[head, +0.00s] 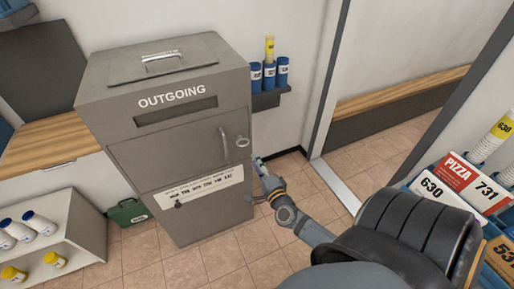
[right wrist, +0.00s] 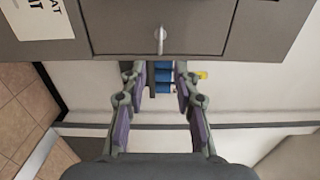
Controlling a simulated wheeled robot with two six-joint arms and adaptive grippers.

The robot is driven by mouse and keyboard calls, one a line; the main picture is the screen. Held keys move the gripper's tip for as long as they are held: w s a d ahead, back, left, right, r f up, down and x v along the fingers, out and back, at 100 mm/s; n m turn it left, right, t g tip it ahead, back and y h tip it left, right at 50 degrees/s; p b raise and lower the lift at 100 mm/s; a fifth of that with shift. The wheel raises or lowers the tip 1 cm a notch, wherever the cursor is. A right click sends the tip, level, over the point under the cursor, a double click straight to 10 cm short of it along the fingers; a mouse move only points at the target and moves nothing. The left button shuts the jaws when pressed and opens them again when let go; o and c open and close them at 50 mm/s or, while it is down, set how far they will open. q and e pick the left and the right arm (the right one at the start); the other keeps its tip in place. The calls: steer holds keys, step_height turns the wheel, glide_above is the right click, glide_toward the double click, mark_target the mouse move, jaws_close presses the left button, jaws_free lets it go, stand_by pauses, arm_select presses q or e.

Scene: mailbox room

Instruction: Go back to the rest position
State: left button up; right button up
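My right gripper (head: 257,180) is beside the right edge of the grey OUTGOING mailbox (head: 150,150) in the head view, with its arm coming in from the lower right. In the right wrist view the gripper (right wrist: 156,80) is open, its two fingers well apart with nothing between them. The mailbox's door handle (right wrist: 160,40) is ahead of the fingers in that view. I cannot tell whether a finger touches the mailbox. My left gripper is not in view.
Blue and yellow tubes (head: 269,72) stand on a small wall shelf right of the mailbox. A white shelf unit (head: 70,240) with tubes and a green box (head: 127,212) are at left. Boxes, one marked PIZZA (head: 462,175), are at right. Tiled floor (head: 225,260) is open in front.

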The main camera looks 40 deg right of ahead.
stand_by(0.3)
steer(key=s+a+f+n+g+y+p, duration=0.1)
steer(key=s+f+n+g+y+p, duration=0.2)
steer(key=s+f+n, duration=0.7)
steer(key=s+a+f+n+g+p, duration=0.25)
steer(key=s+f+g, duration=0.2)
steer(key=f, duration=1.25)
steer(key=s+a+f+n+g+p, duration=0.1)
steer(key=s+f+n+g, duration=0.3)
steer(key=s, duration=0.7)
steer(key=s+a+f+n+g+p, duration=0.2)
steer(key=s+f+n+g, duration=0.2)
steer(key=s, duration=0.8)
step_height(320, 180, down, 2)
steer(key=shift+s+a+f+n+g+y, duration=0.1)
steer(key=shift+s+a+n+g+y, duration=0.05)
steer(key=shift+s+n+g+y, duration=0.15)
steer(key=shift+w, duration=0.1)
